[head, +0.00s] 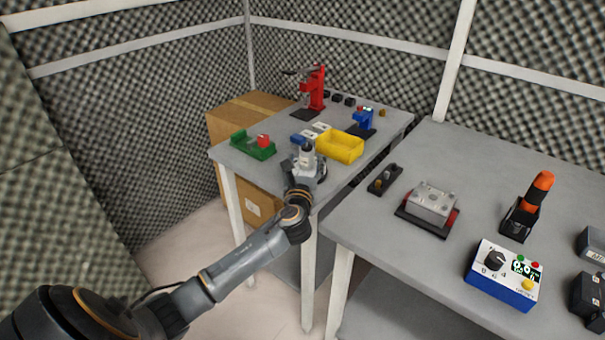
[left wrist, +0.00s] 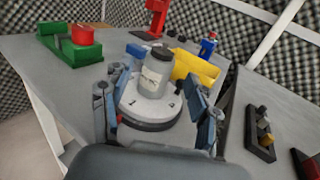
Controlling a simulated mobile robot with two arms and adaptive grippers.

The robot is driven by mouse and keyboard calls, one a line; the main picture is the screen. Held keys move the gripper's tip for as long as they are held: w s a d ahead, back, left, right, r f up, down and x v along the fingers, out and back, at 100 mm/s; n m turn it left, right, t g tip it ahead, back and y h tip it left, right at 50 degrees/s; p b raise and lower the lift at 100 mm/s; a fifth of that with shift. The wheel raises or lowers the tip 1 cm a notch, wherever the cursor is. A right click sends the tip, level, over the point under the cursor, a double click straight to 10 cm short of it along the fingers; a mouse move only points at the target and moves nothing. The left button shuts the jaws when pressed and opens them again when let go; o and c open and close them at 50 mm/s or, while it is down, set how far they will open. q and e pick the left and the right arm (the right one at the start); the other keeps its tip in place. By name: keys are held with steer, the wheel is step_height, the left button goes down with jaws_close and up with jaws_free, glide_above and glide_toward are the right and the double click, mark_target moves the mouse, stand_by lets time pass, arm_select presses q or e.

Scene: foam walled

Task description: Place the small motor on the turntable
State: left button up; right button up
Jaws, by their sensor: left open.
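The small motor (left wrist: 154,78), a grey cylinder with a pale label and dark top, stands upright on the turntable (left wrist: 135,112) in the left wrist view. The turntable is a white numbered disc on a dark base. The motor also shows in the head view (head: 307,152), at the near corner of the far table. My left gripper (head: 305,165) is open there. In the left wrist view, the fingers of this gripper (left wrist: 152,88) stand apart on either side of the motor, with visible space between. The gripper hides part of the turntable. My right gripper is not in view.
A yellow bin (head: 341,147) stands just behind the turntable. A green holder (head: 253,146) with a red part is to the left. A red press (head: 316,88) and a blue device (head: 362,122) stand farther back. The right table (head: 380,225) holds a metal block and a control box.

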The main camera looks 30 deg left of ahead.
arm_select(q)
steer(key=v, duration=0.6)
steer(key=shift+s+d, duration=0.15)
steer(key=shift+s, duration=0.1)
stand_by(0.6)
